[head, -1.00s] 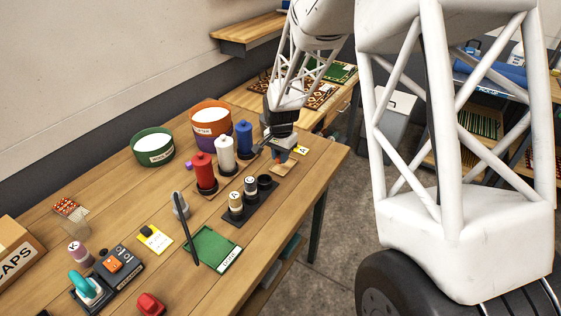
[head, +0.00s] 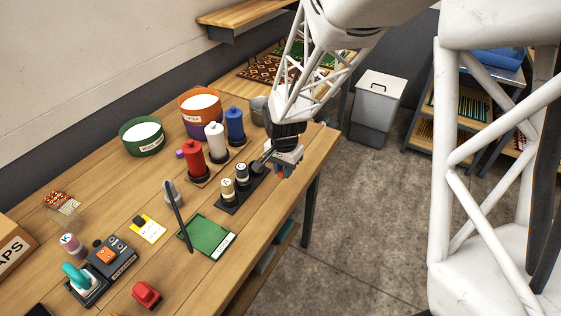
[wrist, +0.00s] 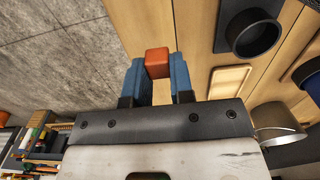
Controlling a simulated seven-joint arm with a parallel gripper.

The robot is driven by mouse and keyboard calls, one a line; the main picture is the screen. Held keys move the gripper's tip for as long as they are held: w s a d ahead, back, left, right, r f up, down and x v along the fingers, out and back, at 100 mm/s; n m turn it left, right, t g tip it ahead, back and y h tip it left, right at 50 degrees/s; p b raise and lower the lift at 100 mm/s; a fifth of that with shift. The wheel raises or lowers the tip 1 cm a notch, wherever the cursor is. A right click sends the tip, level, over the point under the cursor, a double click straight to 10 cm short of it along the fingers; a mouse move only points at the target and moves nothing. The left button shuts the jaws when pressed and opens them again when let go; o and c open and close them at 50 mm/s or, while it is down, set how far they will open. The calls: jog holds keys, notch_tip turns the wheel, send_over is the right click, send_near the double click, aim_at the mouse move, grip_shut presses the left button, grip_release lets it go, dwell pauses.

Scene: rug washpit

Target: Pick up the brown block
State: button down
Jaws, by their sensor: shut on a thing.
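The brown block (wrist: 157,60), reddish-brown in colour, is between the blue fingertips of my gripper (wrist: 157,72) in the wrist view. The fingers press on its two sides, and its upper end shows past them. In the head view my gripper (head: 284,171) is over the front right part of the workbench, near its edge. There the block is mostly hidden by the gripper and too small to make out clearly. In the wrist view the block appears lifted clear of the bench, with a shallow wooden tray (wrist: 244,72) lying to its right.
A black holder with bottles (head: 225,208) stands just left of my gripper. Red (head: 193,160), white (head: 215,143) and blue (head: 235,127) spools stand behind it. A green mat (head: 208,236) lies at the front. Open floor (head: 350,200) lies right of the bench.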

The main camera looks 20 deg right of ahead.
jog(key=shift+s, duration=0.7)
